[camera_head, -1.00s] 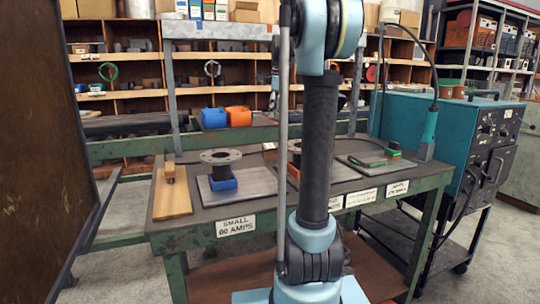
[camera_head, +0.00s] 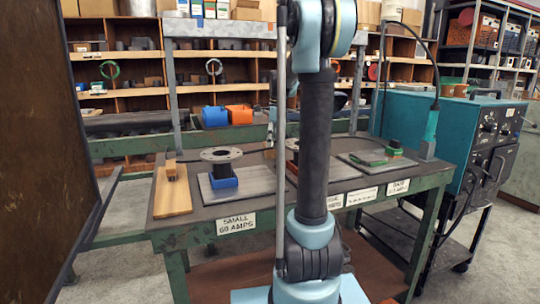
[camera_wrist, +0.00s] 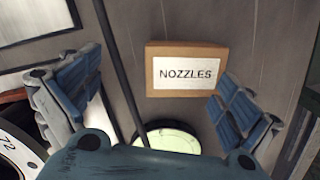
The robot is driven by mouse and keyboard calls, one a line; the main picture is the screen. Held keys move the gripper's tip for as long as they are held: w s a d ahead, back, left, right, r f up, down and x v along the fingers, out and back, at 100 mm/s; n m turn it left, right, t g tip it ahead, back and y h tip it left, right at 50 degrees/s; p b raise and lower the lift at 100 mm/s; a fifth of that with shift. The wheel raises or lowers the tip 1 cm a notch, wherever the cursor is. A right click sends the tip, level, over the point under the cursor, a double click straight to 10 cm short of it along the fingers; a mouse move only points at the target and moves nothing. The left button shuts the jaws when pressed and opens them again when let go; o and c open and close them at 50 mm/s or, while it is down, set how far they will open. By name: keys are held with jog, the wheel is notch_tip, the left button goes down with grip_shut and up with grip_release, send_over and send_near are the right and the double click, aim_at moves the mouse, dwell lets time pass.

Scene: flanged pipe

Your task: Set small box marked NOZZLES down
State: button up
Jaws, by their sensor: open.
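The small box marked NOZZLES (camera_wrist: 187,88) shows in the wrist view, a tan box with a white label on its upward face. It appears to rest on a dark grey, streaked surface. My gripper (camera_wrist: 157,75) is open, with one blue-padded finger on each side of the view. The box lies ahead of the fingers, nearer the right one, and neither finger is clearly seen touching it. In the head view I cannot make out the box, and my arm hides much of the bench's middle.
A teal machine (camera_head: 455,135) stands at right. A pale round disc (camera_wrist: 165,137) and a dark rod show near my gripper.

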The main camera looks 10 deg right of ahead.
aim_at(271, 148)
jog(key=shift+a+f, duration=0.25)
jog(key=shift+f, duration=0.9)
jog(key=shift+s+f, duration=0.25)
jog(key=shift+f, duration=0.1)
jog(key=shift+s+a+r, duration=0.1)
jog(key=shift+s+a, duration=0.05)
jog(key=shift+s, duration=0.35)
jog(key=shift+w+f, duration=0.25)
jog(key=shift+w, duration=0.1)
jog(key=shift+w+f, duration=0.65)
jog(key=shift+w, duration=0.1)
jog(key=c, duration=1)
jog(key=shift+s+r, duration=0.2)
jog(key=shift+c, duration=1.4)
jog(key=shift+s+r, duration=0.15)
jog(key=shift+r, duration=0.3)
jog(key=c, duration=0.9)
notch_tip(271, 148, up, 10)
jog(key=shift+f, duration=0.25)
grip_shut()
